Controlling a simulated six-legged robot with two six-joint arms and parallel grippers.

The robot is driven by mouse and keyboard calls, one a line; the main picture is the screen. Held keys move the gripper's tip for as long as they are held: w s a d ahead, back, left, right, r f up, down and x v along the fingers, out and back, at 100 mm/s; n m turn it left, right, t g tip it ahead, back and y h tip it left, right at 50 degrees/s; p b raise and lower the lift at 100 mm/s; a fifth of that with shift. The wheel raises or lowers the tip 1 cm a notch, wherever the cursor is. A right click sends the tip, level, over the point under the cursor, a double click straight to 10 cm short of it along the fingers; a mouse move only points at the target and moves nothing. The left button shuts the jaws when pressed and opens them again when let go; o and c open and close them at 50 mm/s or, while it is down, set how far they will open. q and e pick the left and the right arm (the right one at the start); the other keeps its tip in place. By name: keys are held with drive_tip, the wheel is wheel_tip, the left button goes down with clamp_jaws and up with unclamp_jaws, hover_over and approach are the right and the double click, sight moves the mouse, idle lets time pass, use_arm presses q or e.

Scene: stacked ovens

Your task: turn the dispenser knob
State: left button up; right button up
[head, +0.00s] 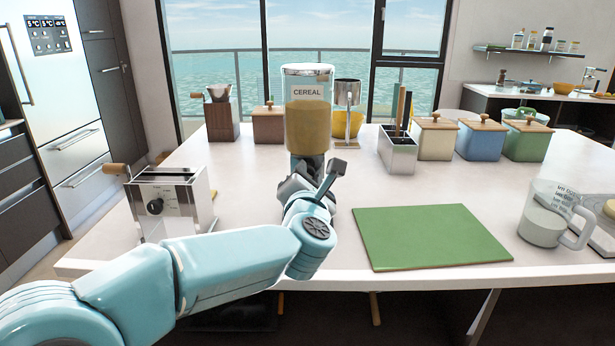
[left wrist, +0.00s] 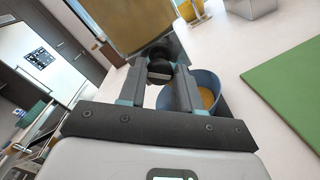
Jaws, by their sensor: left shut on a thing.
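The cereal dispenser (head: 307,110) stands on the white counter, with a clear jar labelled CEREAL above a dark lower part. In the left wrist view its dark round knob (left wrist: 158,68) sits between the fingers of my left gripper (left wrist: 160,75), which is shut on it. In the head view my left gripper (head: 308,176) is in front of the dispenser's base, and my arm hides the knob. A blue bowl (left wrist: 207,82) with yellowish contents shows below the dispenser in the left wrist view. My right gripper is not in view.
A green board (head: 430,237) lies right of my arm and a measuring jug (head: 545,220) stands beyond it. A metal machine with a crank (head: 165,200) stands at left. Wooden-lidded canisters (head: 480,138) and a utensil holder (head: 398,150) stand at the back.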

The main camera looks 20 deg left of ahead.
use_arm(q)
drive_tip(key=m+p, duration=0.1)
drive_tip(key=m, duration=0.3)
drive_tip(key=shift+m, duration=0.3)
drive_tip(key=m+p, duration=0.1)
drive_tip(key=m, duration=0.3)
drive_tip(key=shift+m+p, duration=0.3)
drive_tip(key=o, duration=1)
drive_tip(key=shift+f, duration=0.1)
drive_tip(key=b+v, duration=0.1)
drive_tip(key=v, duration=1.5)
drive_tip(key=shift+s+d, duration=0.1)
drive_tip(key=shift+s, duration=0.05)
